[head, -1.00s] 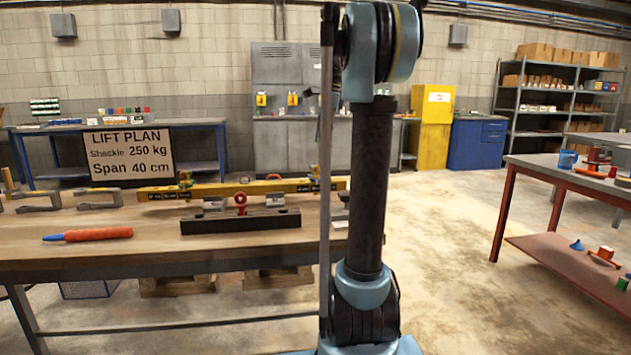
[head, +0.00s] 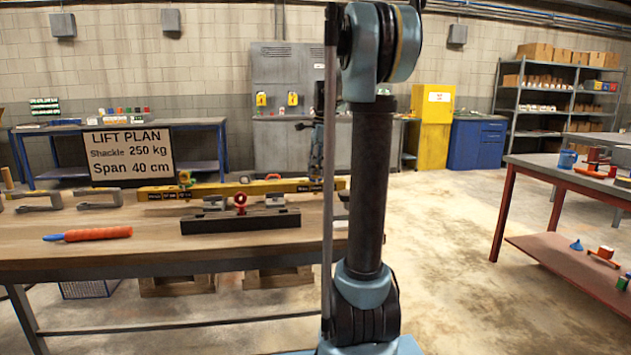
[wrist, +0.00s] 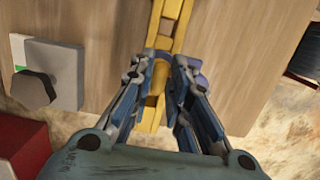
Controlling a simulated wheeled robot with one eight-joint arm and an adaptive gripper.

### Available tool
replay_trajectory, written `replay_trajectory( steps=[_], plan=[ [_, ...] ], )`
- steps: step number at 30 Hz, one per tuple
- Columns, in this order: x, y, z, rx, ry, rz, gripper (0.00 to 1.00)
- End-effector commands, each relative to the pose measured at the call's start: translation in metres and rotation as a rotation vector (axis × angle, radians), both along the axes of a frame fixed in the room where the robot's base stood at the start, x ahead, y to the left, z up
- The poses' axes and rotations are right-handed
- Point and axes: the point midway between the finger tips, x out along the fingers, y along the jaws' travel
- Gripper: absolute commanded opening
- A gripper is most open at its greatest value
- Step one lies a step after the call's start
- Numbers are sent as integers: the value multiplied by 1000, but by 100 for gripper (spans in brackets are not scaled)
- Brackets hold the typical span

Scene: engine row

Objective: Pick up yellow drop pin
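In the wrist view my gripper (wrist: 164,62) points down with its two fingers apart, one on each side of a narrow yellow piece (wrist: 153,112). This lies in line with the long yellow beam (wrist: 172,22). A blue-purple curved part shows between and beside the fingers. I cannot tell for sure which yellow part is the drop pin, or whether the fingers touch it. In the head view the yellow beam (head: 225,190) lies along the workbench, and my gripper is partly hidden by my arm near the beam's right end.
In the wrist view a grey block with a dark knob (wrist: 34,88) sits left of the fingers.

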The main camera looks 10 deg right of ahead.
Motion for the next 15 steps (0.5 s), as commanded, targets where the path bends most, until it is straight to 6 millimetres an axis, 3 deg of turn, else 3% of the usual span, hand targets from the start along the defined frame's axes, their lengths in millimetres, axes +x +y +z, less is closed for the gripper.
replay_trajectory(
  steps=[7,10,15],
  plan=[
    [0,0,-2,0,0,0,17],
    [0,0,-2,0,0,-1,0],
    [0,-2,-1,0,0,-2,0]
  ],
)
